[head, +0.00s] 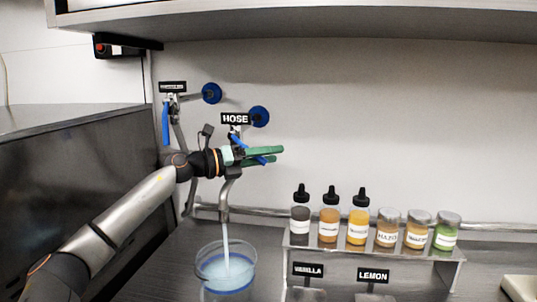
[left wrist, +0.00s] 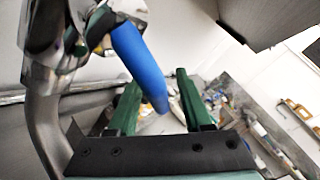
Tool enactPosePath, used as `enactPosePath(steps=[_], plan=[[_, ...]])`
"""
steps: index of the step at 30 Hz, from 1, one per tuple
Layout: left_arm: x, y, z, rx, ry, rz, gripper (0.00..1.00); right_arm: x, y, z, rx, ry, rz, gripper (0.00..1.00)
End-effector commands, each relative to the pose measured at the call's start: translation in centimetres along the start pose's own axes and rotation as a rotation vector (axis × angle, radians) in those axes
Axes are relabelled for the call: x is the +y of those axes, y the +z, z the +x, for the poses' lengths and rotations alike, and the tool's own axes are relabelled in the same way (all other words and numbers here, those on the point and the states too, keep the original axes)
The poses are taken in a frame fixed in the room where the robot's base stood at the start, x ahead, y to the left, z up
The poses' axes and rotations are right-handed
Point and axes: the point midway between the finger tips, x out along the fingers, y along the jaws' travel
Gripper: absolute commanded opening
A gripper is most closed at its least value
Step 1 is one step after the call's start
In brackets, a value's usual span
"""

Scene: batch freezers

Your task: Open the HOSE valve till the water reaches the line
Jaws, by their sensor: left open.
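The HOSE label (head: 235,118) is on the wall fitting, and the valve's blue lever (head: 237,141) slants down and right below it. My left gripper (head: 280,155) is at the lever with its green fingers apart. In the left wrist view the blue lever (left wrist: 138,62) reaches down between the open fingers (left wrist: 158,98); I cannot tell whether it touches one. Water (head: 226,240) runs from the metal spout (head: 224,200) into a clear round container (head: 200,276) with a blue band. The container holds pale water; its level against the line is hard to tell. My right gripper is out of view.
A second valve with a blue lever (head: 165,124) hanging down is to the left. Several bottles and jars stand on a metal rack (head: 385,262) with VANILLA (head: 308,270) and LEMON (head: 373,275) labels. A shelf (head: 350,22) overhangs above. The wall between is clear.

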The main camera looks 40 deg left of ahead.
Motion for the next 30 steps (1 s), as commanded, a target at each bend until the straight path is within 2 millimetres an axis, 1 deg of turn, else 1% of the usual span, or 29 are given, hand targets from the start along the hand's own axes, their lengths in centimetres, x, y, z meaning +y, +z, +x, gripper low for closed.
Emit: enactPosePath(steps=[1,2,14,30], plan=[[0.01,0.0,-0.02,0.0,0.0,0.0,0.49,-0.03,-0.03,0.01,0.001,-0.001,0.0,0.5],[0.01,0.01,-0.02,0.0,0.0,0.0,0.46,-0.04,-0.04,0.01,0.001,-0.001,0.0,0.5],[0.0,0.02,-0.05,0.0,0.0,0.0,0.01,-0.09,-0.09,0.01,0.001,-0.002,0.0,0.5],[0.0,0.03,-0.05,0.0,0.0,0.0,0.0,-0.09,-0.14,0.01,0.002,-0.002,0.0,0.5]])
